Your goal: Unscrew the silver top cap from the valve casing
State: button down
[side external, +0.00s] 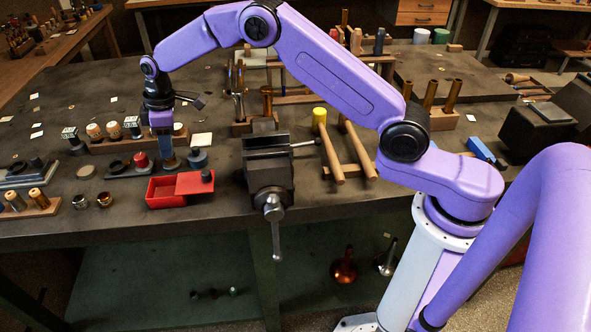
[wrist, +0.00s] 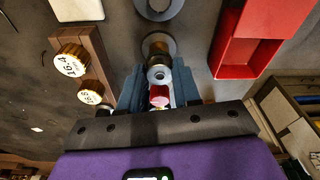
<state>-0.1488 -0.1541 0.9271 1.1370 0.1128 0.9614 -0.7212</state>
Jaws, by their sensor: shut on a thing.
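My gripper (wrist: 158,80) points down at the bench, its two blue-grey fingers closed around a small silver round part, which looks like the top cap (wrist: 158,73). A pink-red piece (wrist: 159,96) shows between the fingers, nearer the palm. Just beyond the cap is a dark round part with a brass-toned rim (wrist: 158,44), possibly the valve casing; I cannot tell whether the cap touches it. In the side view my gripper (side external: 168,160) is low over the left of the bench, behind the red box. The grip and cap are too small to make out there.
An open red box (side external: 165,192) stands close in front of my gripper, and shows at upper right in the wrist view (wrist: 228,60). A wooden block with brass plugs (wrist: 84,75) lies left in that view. A dark vise (side external: 268,165) stands to the right on the bench.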

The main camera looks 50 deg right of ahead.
jog(key=n, duration=0.4)
jog(key=shift+g, duration=0.3)
jog(key=n, duration=0.4)
jog(key=shift+g, duration=0.3)
jog(key=c, duration=0.6)
grip_release()
jog(key=shift+o, duration=0.2)
